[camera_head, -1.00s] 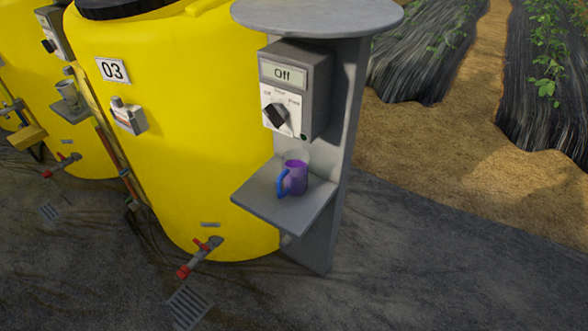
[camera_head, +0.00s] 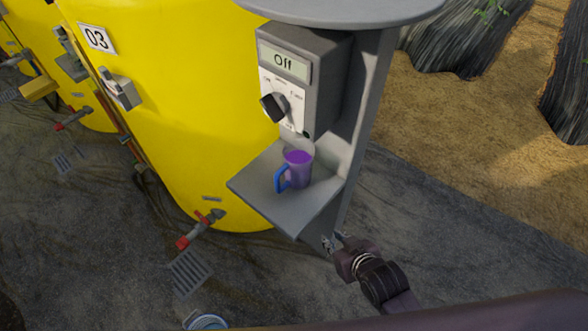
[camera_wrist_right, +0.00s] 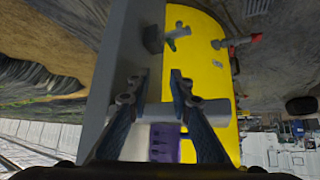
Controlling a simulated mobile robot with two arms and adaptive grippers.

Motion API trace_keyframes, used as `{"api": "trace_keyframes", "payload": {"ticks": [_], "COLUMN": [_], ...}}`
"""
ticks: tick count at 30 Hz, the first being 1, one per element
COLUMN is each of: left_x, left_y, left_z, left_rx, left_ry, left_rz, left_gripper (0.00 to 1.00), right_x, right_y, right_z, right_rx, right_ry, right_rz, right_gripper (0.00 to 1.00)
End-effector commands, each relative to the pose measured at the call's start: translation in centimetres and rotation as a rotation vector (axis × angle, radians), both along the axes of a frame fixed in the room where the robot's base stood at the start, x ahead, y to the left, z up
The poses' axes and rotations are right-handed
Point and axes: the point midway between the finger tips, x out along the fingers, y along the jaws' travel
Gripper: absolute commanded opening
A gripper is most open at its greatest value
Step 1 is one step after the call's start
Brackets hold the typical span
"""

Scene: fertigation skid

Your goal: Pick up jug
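The jug (camera_head: 298,170) is clear, with purple liquid inside and a blue handle on its left side. It stands upright on the grey shelf (camera_head: 258,190) of the dispenser stand, below the control box. My right gripper (camera_head: 334,240) is below and to the right of the jug, near the shelf's lower front edge, apart from the jug. In the right wrist view the gripper (camera_wrist_right: 155,80) has its fingers spread and empty at the tips. A purple part, apparently the jug (camera_wrist_right: 165,143), shows low between the fingers. My left gripper is not in view.
The control box (camera_head: 300,80) above the jug reads "Off" and has a black knob. A round grey top (camera_head: 345,8) overhangs it. The yellow tank (camera_head: 190,100) stands behind, with a red-handled valve (camera_head: 200,230) low down.

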Motion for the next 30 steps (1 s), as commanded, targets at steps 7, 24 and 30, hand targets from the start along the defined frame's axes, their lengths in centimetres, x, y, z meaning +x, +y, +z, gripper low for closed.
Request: {"api": "trace_keyframes", "payload": {"ticks": [7, 24, 30], "left_x": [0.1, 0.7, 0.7], "left_y": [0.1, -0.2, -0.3], "left_z": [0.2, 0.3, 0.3], "left_rx": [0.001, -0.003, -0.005], "left_ry": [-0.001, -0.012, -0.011], "left_rz": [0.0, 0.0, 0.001], "left_gripper": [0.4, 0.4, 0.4], "right_x": [3.1, 6.4, 6.0], "right_y": [3.1, 9.0, 9.9], "right_z": [6.8, 9.0, 9.9], "right_rx": [0.073, 0.273, 0.336], "right_ry": [-0.192, -0.604, -0.707], "right_rz": [0.058, 0.23, 0.278], "right_gripper": [0.2, 0.2, 0.2]}}
